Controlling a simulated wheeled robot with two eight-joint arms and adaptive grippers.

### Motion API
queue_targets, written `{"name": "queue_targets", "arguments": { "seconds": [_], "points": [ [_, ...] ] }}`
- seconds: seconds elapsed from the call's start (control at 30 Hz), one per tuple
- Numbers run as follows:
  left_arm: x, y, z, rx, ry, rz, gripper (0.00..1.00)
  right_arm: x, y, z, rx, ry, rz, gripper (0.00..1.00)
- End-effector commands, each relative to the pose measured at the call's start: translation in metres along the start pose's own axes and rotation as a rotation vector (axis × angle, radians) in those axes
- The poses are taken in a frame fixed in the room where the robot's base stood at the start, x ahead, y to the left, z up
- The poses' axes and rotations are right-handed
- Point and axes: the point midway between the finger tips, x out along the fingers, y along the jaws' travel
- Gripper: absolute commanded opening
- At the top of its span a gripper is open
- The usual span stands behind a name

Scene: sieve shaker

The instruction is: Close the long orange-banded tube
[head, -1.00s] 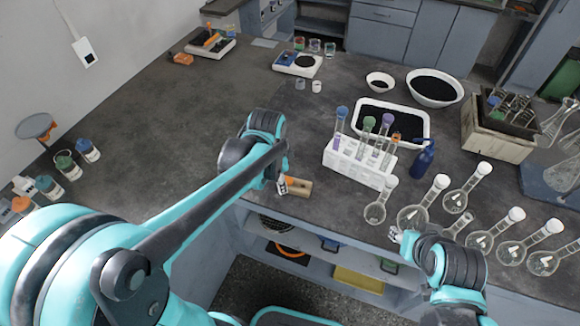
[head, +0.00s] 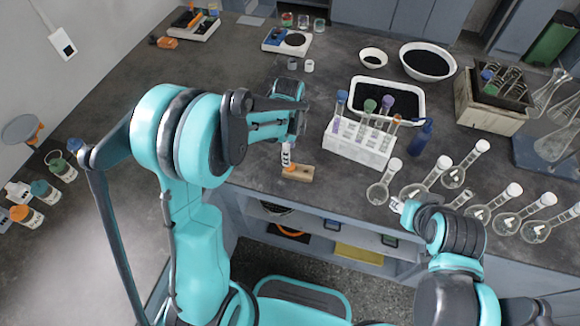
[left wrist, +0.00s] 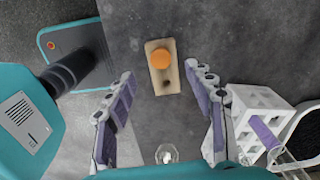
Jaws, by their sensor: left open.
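A wooden block (head: 299,174) lies near the bench's front edge. An orange cap (left wrist: 160,58) sits on it, beside a dark hole in the block. My left gripper (head: 287,160) is just behind the block in the head view. In the left wrist view its fingers (left wrist: 163,105) are spread wide and empty, with the block ahead between them. A white rack (head: 358,143) to the right holds several tubes; the rightmost (head: 393,130) shows an orange-brown band near its top. My right gripper (head: 398,206) is by the flasks; its fingers are too small to read.
Several round-bottomed flasks (head: 455,175) stand along the bench's right front. A blue bottle (head: 421,138) stands right of the rack, and a white tray of dark grains (head: 418,98) behind it. A glass piece (left wrist: 166,154) shows low in the left wrist view. Bench left of the block is clear.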

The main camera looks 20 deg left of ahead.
Motion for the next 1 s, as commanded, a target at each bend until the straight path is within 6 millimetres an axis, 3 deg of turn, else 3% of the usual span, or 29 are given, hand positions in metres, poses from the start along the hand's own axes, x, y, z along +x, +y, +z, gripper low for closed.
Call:
{"name": "queue_targets", "arguments": {
  "seconds": [0.17, 0.53, 0.83, 1.0],
  "points": [
    [0.021, 0.0, 0.0, 0.0, 0.0, 0.0, 0.54, 0.006, 0.0, 0.004, 0.0, 0.0, 0.0, 0.4],
    [0.025, 0.0, -0.001, -0.001, 0.0, 0.0, 0.54, 0.007, 0.0, 0.005, 0.0, 0.0, 0.0, 0.4],
    [0.068, 0.0, -0.004, -0.001, 0.0, -0.001, 0.54, 0.022, 0.0, 0.016, 0.0, 0.0, 0.0, 0.4],
    [0.073, 0.0, -0.004, -0.001, 0.0, -0.001, 0.54, 0.023, 0.0, 0.016, 0.0, 0.0, 0.0, 0.4]
  ]
}}
